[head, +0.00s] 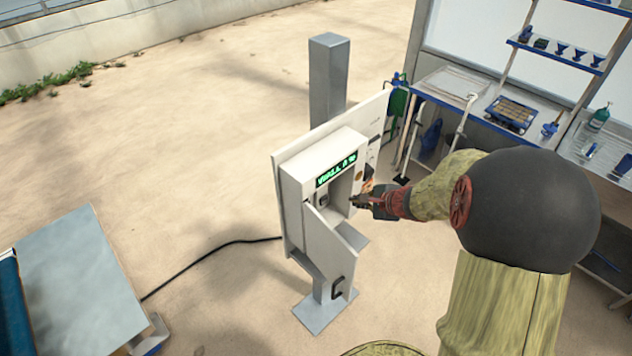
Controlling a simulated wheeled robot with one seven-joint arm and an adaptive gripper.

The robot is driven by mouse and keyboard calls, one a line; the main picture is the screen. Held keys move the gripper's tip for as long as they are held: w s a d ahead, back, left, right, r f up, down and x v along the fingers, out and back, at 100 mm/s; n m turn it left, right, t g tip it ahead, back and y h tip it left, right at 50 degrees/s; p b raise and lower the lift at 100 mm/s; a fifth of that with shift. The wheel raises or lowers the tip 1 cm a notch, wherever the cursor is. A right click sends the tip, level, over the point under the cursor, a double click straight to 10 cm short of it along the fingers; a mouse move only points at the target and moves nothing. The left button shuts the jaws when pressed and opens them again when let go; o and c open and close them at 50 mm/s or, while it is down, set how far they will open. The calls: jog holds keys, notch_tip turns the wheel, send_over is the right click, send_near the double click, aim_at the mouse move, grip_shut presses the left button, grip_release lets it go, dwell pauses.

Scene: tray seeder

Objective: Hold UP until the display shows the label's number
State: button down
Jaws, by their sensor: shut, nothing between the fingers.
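A white control box (290,185) is mounted on a grey post in the middle of the head view. Its display (336,168) shows green characters, too small and slanted to read surely. Below the display is a recess with a small dark part (323,200) in it. My gripper (355,201) is shut and empty, with its tips at the right side of the recess. I cannot tell whether they touch a button. The UP button cannot be made out. Small markings (371,152) show on the panel's right part, but no label number is readable.
A white flap with a dark handle (338,287) hangs open below the recess. A black cable (210,252) runs left along the floor. A workbench with a tray (511,113) and shelves stands right. A grey-topped table (75,275) is lower left. Open floor lies between.

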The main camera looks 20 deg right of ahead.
jog(key=shift+w, duration=0.1)
dwell(0.3)
jog(key=w+a, duration=0.3)
jog(key=w, duration=0.5)
jog(key=shift+w, duration=0.2)
dwell(1.4)
jog(key=shift+w+a, duration=0.1)
jog(key=shift+w, duration=0.1)
jog(key=shift+w+a+r, duration=0.1)
jog(key=shift+w, duration=0.1)
dwell(0.6)
